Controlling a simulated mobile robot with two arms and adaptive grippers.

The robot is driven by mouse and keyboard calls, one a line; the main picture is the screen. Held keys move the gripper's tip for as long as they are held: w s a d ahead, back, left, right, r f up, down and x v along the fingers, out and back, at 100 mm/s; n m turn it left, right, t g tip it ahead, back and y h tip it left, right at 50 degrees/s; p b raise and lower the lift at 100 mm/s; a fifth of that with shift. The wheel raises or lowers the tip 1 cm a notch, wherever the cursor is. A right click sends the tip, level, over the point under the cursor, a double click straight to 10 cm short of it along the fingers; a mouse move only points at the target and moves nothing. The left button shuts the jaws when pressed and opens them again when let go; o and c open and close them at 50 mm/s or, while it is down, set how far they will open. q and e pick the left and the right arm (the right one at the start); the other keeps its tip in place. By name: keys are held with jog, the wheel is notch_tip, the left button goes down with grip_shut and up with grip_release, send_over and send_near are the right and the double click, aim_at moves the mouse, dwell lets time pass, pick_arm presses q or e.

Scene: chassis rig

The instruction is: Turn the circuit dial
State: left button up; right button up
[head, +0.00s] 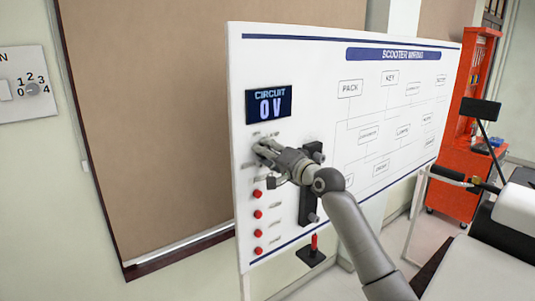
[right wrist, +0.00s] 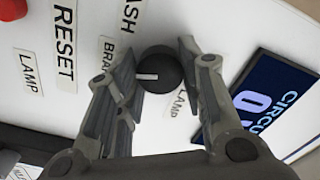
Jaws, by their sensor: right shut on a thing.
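A round black dial with a white pointer mark (right wrist: 158,72) sits on the white board, between the fingers of my right gripper in the right wrist view. My right gripper (head: 264,150) reaches the board just below the circuit display (head: 269,104), which reads 0 V. It is shut on the dial, with one finger on each side of it (right wrist: 160,75). In the head view the fingers hide the dial. The display also shows at the right of the right wrist view (right wrist: 272,100), tilted and partly cut off. My left gripper is not in view.
The white board (head: 350,62) carries a wiring diagram at right. Several red buttons (head: 258,214) run down its left edge, and a dark vertical fixture (head: 308,200) stands beside my gripper. A red cabinet (head: 470,130) and a scooter-like vehicle (head: 490,225) are at right.

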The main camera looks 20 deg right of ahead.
jog(key=o, duration=1)
jog(key=shift+o, duration=0.2)
jog(key=v, duration=1.2)
